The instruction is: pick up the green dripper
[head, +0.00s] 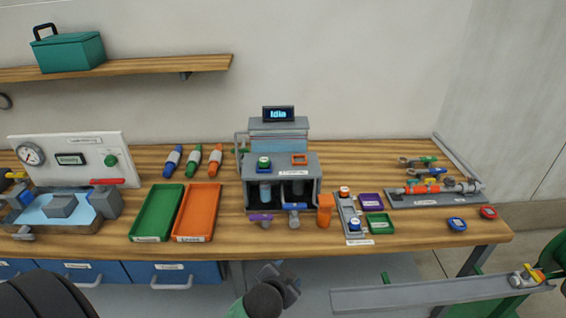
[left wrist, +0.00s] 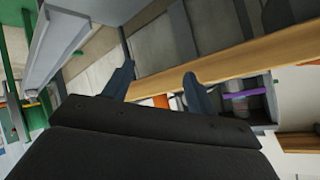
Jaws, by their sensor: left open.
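A slim green-and-grey piece (head: 194,160), which looks like the green dripper, lies between a blue one (head: 173,160) and an orange one (head: 216,159) at the back of the bench. My left gripper (head: 283,281) is low in front of the bench edge, well below and to the right of that row. The left wrist view shows its two fingers (left wrist: 157,88) spread apart with nothing between them. The green piece cannot be made out in the left wrist view. My right gripper is not in view.
A green tray (head: 157,213) and an orange tray (head: 197,212) lie in front of the row. A grey skid with a display (head: 278,114) stands mid-bench. A sink unit (head: 62,207) is at left. A grey channel (head: 430,293) sits low at right.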

